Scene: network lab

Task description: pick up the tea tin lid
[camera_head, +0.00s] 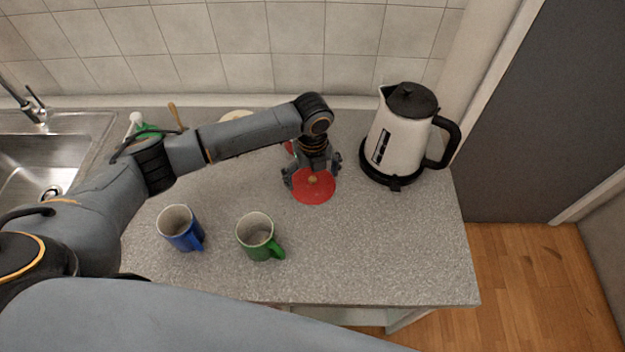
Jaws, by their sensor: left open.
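The tea tin lid (314,192) is a flat red disc with a small tan knob at its middle. It shows on the speckled grey counter, left of the kettle. My left gripper (313,183) is open over the lid, pointing down, with its fingers on either side of the knob. I cannot tell whether the fingers touch the lid. The gripper hides the lid's back part. Another bit of red (288,147) shows behind the wrist, mostly hidden. My right gripper is not in view.
A white kettle (398,135) with a black handle stands close on the right. A blue mug (184,230) and a green mug (256,238) stand in front. A sink (70,150) is at the left. The counter's front right is clear.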

